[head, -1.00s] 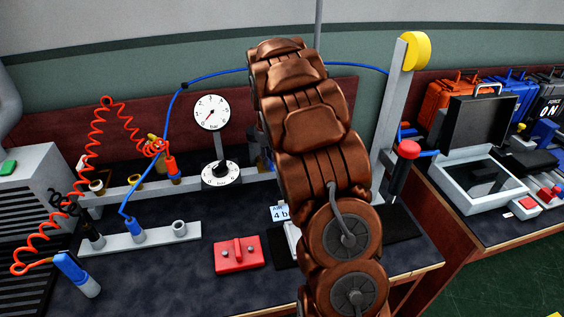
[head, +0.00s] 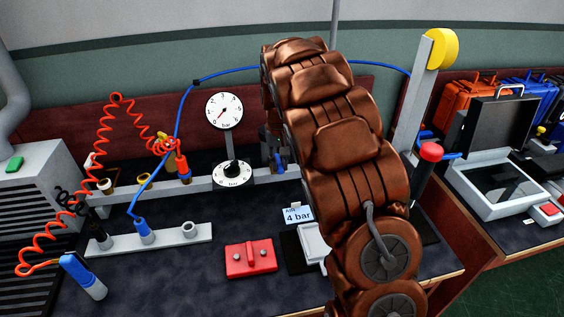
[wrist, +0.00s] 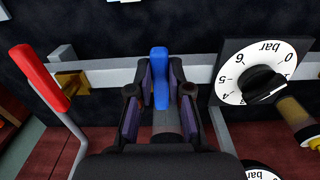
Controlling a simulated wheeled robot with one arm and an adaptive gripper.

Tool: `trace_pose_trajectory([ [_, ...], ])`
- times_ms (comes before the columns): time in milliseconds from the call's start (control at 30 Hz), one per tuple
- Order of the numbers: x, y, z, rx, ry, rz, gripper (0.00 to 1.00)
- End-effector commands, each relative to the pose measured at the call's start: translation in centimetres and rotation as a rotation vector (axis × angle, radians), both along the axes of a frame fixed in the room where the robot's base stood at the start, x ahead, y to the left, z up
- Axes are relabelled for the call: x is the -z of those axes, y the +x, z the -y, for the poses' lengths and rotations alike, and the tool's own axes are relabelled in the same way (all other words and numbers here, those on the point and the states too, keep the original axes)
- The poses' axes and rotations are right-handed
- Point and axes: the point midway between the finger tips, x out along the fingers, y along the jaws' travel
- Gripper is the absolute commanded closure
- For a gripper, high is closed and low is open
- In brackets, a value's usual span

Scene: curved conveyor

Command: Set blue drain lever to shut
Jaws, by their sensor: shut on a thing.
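The blue drain lever (wrist: 159,72) stands between the two fingers of my gripper (wrist: 160,95) in the wrist view. The fingers are closed in on it from both sides, and its blue top sticks out past the fingertips, over the grey rail. In the head view a small part of the blue lever (head: 281,163) shows beside my arm, at the right end of the visible rail. My arm hides most of the gripper there. The lever's pivot and exact angle are hard to make out.
A pressure dial (wrist: 262,72) with a black knob is close on the right in the wrist view; a red-handled lever (wrist: 40,77) is on the left. A gauge (head: 224,111), a blue hose (head: 178,112), a coiled orange hose (head: 78,160) and a red box (head: 250,259) surround the rail.

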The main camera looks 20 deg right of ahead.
Motion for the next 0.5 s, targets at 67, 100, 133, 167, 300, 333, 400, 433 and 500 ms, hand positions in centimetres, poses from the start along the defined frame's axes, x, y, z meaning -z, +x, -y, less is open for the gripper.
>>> trace_pose_trajectory([
  [67,-0.04,0.04,-0.03,0.002,0.002,0.001,1.00],
  [100,-0.04,0.05,-0.02,0.002,0.002,0.001,1.00],
  [133,-0.04,0.05,-0.02,0.002,0.001,0.002,0.79],
  [167,-0.04,0.05,-0.02,0.002,0.001,0.002,0.76],
  [300,-0.03,0.02,0.04,0.002,0.002,0.001,0.61],
  [333,-0.03,0.01,0.04,0.002,0.002,0.001,0.58],
  [400,-0.03,0.01,0.04,0.002,0.002,0.001,0.56],
  [433,-0.03,0.01,0.04,0.002,0.002,0.001,0.56],
  [500,-0.02,0.01,0.04,0.002,0.002,0.001,0.56],
])
